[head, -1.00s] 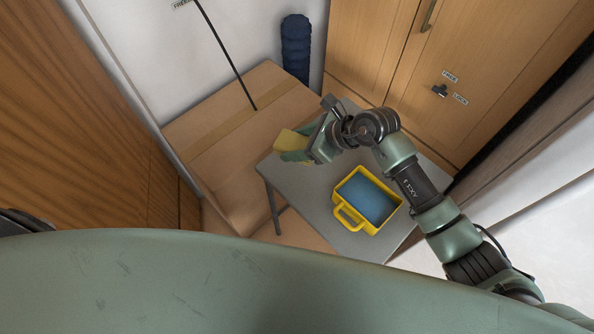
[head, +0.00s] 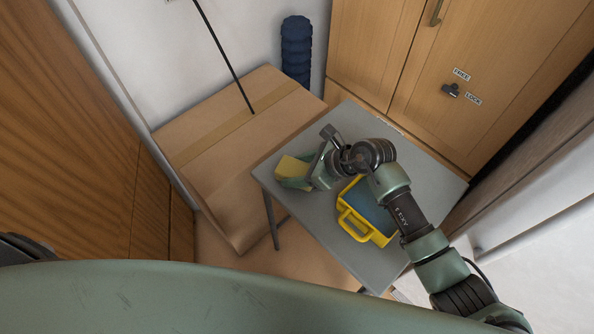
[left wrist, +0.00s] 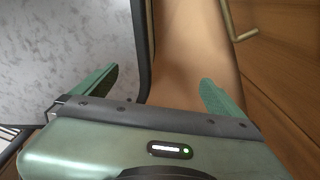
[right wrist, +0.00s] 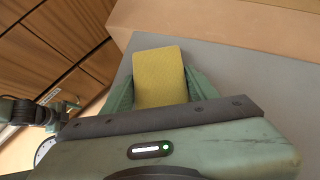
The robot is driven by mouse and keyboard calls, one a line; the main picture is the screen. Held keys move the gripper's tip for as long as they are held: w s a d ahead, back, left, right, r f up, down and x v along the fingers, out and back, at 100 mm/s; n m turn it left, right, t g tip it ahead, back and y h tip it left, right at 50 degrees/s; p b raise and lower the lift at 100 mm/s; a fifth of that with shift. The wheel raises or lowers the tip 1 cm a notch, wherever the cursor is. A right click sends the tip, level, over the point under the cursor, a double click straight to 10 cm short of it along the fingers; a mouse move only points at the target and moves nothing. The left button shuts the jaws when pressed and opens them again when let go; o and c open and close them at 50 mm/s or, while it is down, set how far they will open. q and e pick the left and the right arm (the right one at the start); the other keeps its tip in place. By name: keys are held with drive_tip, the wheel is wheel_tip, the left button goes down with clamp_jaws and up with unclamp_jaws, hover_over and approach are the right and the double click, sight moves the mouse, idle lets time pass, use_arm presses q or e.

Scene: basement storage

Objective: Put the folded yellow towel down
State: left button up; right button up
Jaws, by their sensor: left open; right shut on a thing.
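The folded yellow towel (head: 291,168) is between the fingers of my right gripper (head: 296,176), which is shut on it. The towel also shows in the right wrist view (right wrist: 160,77), flat-faced, sticking out past the fingers. They are over the left part of the grey table (head: 325,208); I cannot tell whether the towel touches the top. My left gripper (left wrist: 160,90) is open and empty in the left wrist view, away from the table. In the head view its fingers are not seen.
A yellow bin with a blue inside (head: 362,229) stands on the table, partly under my right arm. A large cardboard box (head: 235,135) is left of the table. A dark blue roll (head: 296,50) stands by the wall. Wooden cabinet doors (head: 440,75) are behind.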

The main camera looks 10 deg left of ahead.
drive_tip(key=shift+f, duration=0.15)
drive_tip(key=o, duration=1.3)
drive_tip(key=shift+o, duration=0.2)
drive_tip(key=shift+r, duration=0.4)
drive_tip(key=p+v, duration=0.8)
drive_tip(key=v, duration=0.3)
drive_tip(key=shift+d+r, duration=0.15)
drive_tip(key=shift+d, duration=0.2)
